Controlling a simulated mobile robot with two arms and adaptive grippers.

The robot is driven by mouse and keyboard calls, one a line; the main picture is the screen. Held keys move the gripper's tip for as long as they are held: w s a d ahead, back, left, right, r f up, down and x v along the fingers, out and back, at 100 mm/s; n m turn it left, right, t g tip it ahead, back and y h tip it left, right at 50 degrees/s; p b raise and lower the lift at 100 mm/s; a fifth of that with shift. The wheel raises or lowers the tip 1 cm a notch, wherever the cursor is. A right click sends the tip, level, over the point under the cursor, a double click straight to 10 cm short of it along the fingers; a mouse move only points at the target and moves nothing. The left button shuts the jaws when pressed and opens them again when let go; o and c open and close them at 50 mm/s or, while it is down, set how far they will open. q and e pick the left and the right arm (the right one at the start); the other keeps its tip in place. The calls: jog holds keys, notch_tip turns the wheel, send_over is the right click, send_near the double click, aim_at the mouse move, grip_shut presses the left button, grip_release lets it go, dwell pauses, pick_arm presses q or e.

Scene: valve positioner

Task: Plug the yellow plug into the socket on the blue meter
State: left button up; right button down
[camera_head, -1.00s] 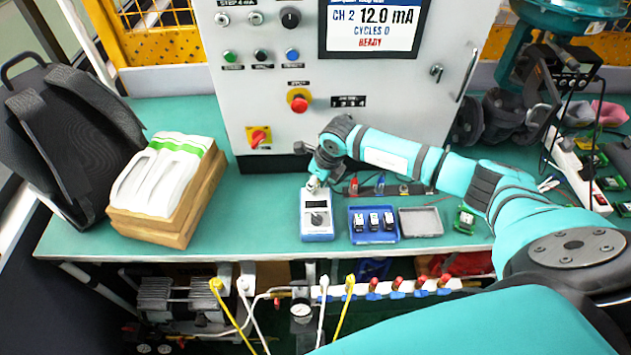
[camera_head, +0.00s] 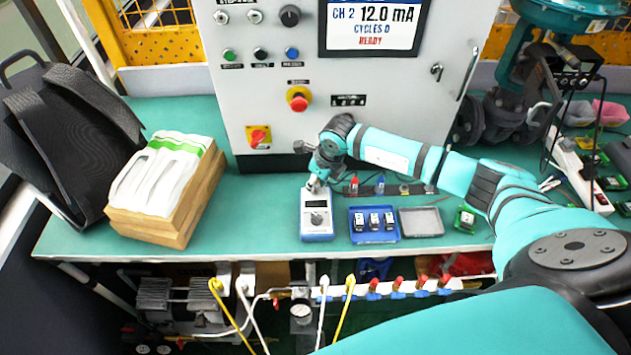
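The blue meter (camera_head: 318,222) stands on the green bench, with a light face, a dark display and a round dial. My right arm reaches in from the right, and its gripper (camera_head: 317,184) points down at the meter's top edge. A small pale piece shows at the fingertips, too small to tell whether it is the yellow plug or part of the gripper. The socket is hidden or too small to make out. I cannot tell whether the fingers are open or shut. My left gripper is not in view.
A blue tray (camera_head: 374,238) with several small modules and an empty grey tray (camera_head: 421,222) lie right of the meter. The control cabinet (camera_head: 350,120) stands behind. Bench between box and meter is clear.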

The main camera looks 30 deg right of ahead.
jog(key=shift+s+f+b, duration=0.1)
jog(key=shift+f+b, duration=0.3)
jog(key=shift+b, duration=0.15)
dwell(1.4)
jog(key=c, duration=0.8)
grip_release()
jog(key=shift+o, duration=0.2)
jog(key=p+v, duration=0.5)
jog(key=v, duration=0.2)
dwell(0.5)
